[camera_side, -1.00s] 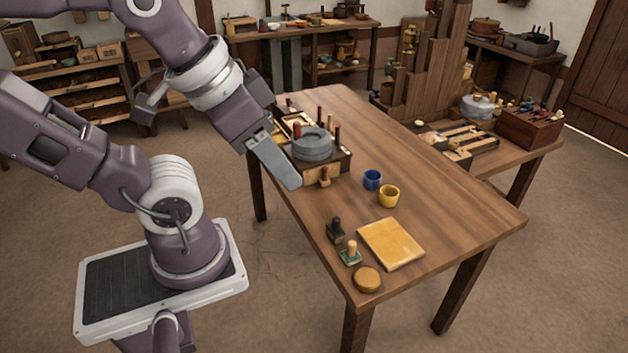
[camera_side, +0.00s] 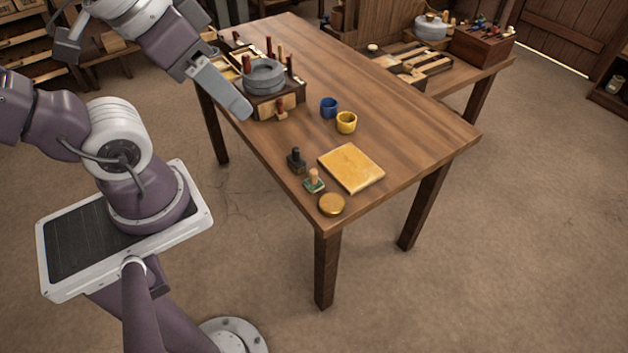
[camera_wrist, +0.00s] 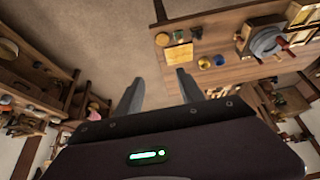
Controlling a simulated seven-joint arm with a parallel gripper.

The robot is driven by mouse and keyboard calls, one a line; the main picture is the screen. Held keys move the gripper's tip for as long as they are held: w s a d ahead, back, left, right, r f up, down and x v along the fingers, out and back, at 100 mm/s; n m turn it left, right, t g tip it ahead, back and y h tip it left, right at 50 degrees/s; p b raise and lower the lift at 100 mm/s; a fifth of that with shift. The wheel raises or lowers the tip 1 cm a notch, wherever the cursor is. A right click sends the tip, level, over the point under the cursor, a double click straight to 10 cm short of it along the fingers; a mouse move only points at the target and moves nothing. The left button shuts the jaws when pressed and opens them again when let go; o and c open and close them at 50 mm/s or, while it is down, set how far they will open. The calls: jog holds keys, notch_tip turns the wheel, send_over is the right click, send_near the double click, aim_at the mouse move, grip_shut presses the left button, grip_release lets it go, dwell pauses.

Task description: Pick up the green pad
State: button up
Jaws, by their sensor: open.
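The green pad (camera_side: 314,186) is a small green block with an upright wooden knob. It stands near the front edge of the table (camera_side: 400,120), between a dark stamp (camera_side: 296,162) and a round yellow-brown disc (camera_side: 331,204). My gripper is open and empty; in the wrist view its two fingers (camera_wrist: 158,85) stand apart with only floor and the table edge beyond. In the side view one grey finger (camera_side: 222,92) shows at the table's left edge, well behind and left of the pad.
A yellow board (camera_side: 351,168) lies right of the pad. A blue cup (camera_side: 329,107) and a yellow cup (camera_side: 346,122) stand behind it. A grey quern (camera_side: 265,76) on a wooden stand is close to my finger. The table's right side is clear.

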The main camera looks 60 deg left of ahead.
jog(key=m+g, duration=0.5)
jog(key=m, duration=1.5)
send_over(314, 171)
jog(key=f, duration=2.9)
jog(key=shift+s+f, duration=0.15)
jog(key=shift+s, duration=0.2)
jog(key=shift+g, duration=0.3)
jog(key=f, duration=0.7)
jog(key=shift+w+f, duration=0.15)
jog(key=shift+w, duration=0.15)
grip_shut()
